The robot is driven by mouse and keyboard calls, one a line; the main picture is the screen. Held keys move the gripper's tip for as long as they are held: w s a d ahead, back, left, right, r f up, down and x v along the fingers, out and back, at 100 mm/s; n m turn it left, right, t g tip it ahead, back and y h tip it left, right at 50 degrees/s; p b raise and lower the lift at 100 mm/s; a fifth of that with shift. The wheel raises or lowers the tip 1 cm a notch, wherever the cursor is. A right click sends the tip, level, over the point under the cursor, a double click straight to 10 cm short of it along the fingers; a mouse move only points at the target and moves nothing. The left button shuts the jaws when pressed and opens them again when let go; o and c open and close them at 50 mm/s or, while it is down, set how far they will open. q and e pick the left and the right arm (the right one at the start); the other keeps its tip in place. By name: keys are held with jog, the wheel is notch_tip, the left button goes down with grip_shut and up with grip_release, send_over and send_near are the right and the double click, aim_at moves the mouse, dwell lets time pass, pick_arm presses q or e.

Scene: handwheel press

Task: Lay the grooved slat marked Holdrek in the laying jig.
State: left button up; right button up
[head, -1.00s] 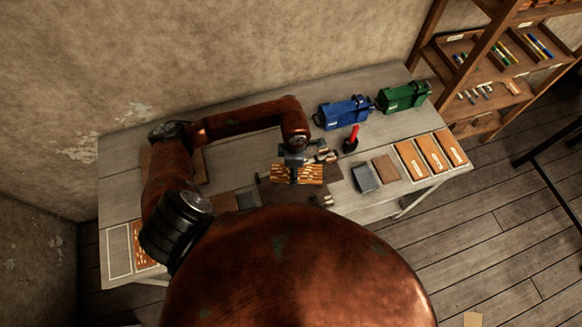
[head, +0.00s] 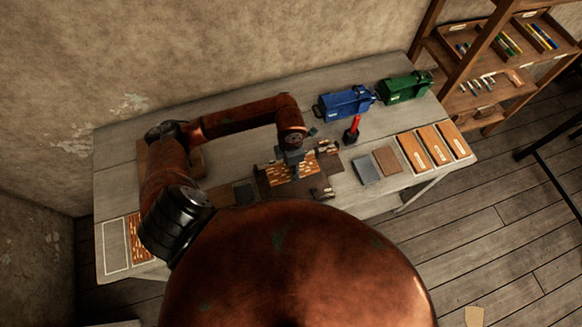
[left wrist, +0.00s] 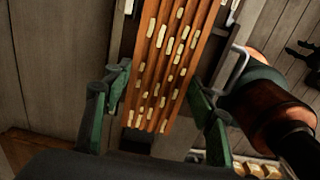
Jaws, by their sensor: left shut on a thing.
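A grooved orange-brown slat (head: 284,177) with rows of pale inlaid pieces is in my left gripper (head: 294,163). In the left wrist view the slat (left wrist: 165,65) runs lengthwise between the two green fingers (left wrist: 158,90). The slat lies over the dark jig area (head: 325,165) at the middle of the table. I cannot tell whether it touches the jig or hangs just above it. No name marking is legible on the slat. My right gripper is not in view.
A blue device (head: 345,103), a green device (head: 405,88) and a red-handled tool (head: 352,130) stand at the back right. Grey (head: 367,170) and brown (head: 386,160) plates lie beside three labelled orange pieces (head: 433,148). Another patterned piece (head: 138,245) lies at the far left.

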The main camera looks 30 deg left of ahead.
pick_arm(q)
jog(key=shift+f, duration=0.65)
notch_tip(320, 180, down, 6)
jog(key=b, duration=0.5)
jog(key=shift+f, duration=0.15)
jog(key=shift+f+b, duration=0.3)
jog(key=shift+f, duration=0.05)
jog(key=shift+r, duration=0.1)
jog(key=shift+f+b, duration=0.3)
jog(key=shift+b, duration=0.15)
jog(key=shift+f, duration=0.2)
dwell(0.5)
